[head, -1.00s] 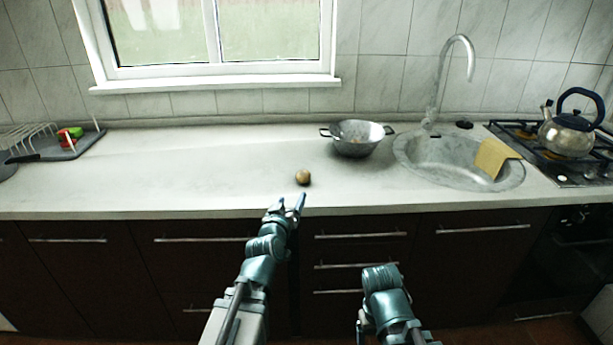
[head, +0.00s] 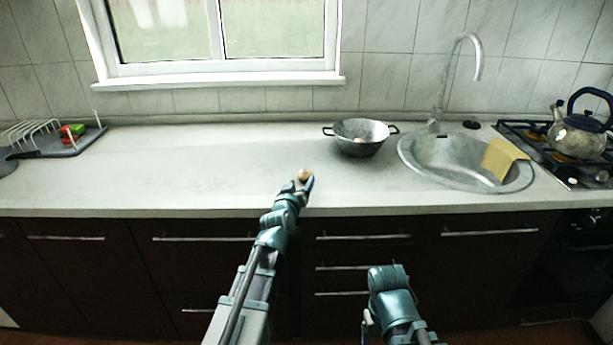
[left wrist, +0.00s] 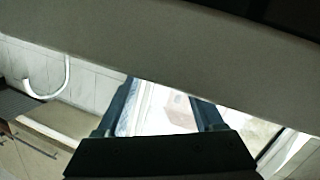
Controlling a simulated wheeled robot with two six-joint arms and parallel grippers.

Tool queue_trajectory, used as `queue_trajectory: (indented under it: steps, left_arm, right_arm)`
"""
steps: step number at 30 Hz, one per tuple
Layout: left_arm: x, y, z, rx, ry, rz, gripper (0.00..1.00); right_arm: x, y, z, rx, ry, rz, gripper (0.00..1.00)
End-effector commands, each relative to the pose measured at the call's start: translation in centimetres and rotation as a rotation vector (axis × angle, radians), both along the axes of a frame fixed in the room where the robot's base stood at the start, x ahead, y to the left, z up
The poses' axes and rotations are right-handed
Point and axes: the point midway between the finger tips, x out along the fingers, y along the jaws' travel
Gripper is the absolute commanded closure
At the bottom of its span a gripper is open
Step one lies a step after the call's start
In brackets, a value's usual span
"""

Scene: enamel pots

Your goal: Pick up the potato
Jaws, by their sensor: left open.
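The potato (head: 305,175) is small, round and brown. It lies on the pale worktop (head: 200,170) near its front edge, left of the metal colander. My left gripper (head: 300,184) is open at the front of the worktop, with its fingertips right by the potato and partly covering its near side. I cannot tell whether they touch it. In the left wrist view the two dark fingers (left wrist: 168,112) stand apart, and I cannot make out the potato there. My right arm is low in front of the drawers; I cannot make out its gripper.
A metal colander (head: 360,138) with two handles stands behind and right of the potato. Farther right are the sink (head: 440,172) with a yellow cloth (head: 502,158) and a kettle (head: 577,132) on the hob. A dish rack (head: 35,135) is far left.

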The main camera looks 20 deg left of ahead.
Motion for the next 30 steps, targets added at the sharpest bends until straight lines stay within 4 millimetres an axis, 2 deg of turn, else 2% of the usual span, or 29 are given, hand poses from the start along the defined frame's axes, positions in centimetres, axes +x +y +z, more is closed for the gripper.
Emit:
queue_trajectory:
  steps: [1,6,14,24,30]
  left_arm:
    - [0.9,0.2,0.1,-0.001,0.000,0.001,0.31]
    - [2.8,0.5,-0.3,0.000,0.000,0.001,0.31]
    - [2.9,0.6,-0.2,0.001,0.000,0.001,0.31]
    - [2.9,0.6,-0.3,0.000,0.000,0.001,0.92]
    - [2.9,0.6,-0.3,0.000,0.000,0.001,0.95]
  right_arm:
    - [0.0,0.0,0.1,0.000,0.000,0.000,0.20]
    - [0.0,0.0,-0.3,0.000,0.000,0.000,0.20]
    - [0.0,0.0,-0.3,0.000,0.000,0.000,0.20]
    - [0.0,0.0,-0.3,0.000,0.000,0.000,0.20]
    - [0.0,0.0,-0.3,0.000,0.000,0.000,0.20]
